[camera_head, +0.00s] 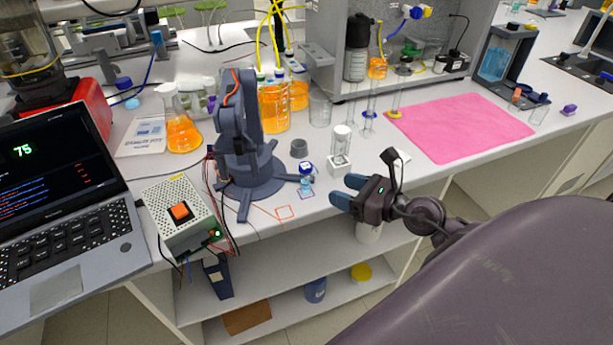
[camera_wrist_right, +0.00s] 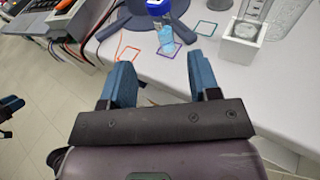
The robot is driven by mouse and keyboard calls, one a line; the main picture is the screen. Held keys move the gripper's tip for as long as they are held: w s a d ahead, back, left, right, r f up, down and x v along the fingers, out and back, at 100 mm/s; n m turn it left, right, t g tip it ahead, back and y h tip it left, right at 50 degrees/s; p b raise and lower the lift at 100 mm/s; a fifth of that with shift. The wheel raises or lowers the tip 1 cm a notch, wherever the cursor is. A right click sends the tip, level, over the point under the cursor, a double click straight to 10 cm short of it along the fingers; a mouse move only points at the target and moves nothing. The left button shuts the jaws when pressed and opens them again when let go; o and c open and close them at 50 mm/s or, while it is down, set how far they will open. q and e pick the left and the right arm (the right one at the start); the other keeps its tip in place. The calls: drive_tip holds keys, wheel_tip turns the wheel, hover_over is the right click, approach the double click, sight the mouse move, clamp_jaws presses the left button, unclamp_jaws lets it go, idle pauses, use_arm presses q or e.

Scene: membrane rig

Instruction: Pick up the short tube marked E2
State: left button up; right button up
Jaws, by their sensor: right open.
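A short tube with a blue cap and pale blue contents (camera_head: 306,184) stands on the white bench near its front edge. It also shows at the top of the right wrist view (camera_wrist_right: 166,36). Its marking is too small to read, so I cannot confirm E2. My right gripper (camera_head: 343,192) is open and empty, in front of the bench edge and to the right of the tube. In the right wrist view, the tube lies beyond the gap between the fingers (camera_wrist_right: 163,80), apart from them. Part of what looks like my left gripper (camera_wrist_right: 9,106) shows at the left edge.
A blue-grey stand with a round base (camera_head: 255,180) is left of the tube. A white block holding a clear cylinder (camera_head: 340,165) stands to its right. A perforated power box (camera_head: 181,214) and a laptop (camera_head: 65,200) are further left. A pink mat (camera_head: 460,127) lies right.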

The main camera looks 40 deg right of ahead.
sight(310, 178)
drive_tip(key=x, duration=1)
drive_tip(key=shift+w+f+p, duration=0.15)
drive_tip(key=shift+w+p, duration=0.2)
drive_tip(key=shift+w, duration=0.1)
drive_tip(key=c, duration=1)
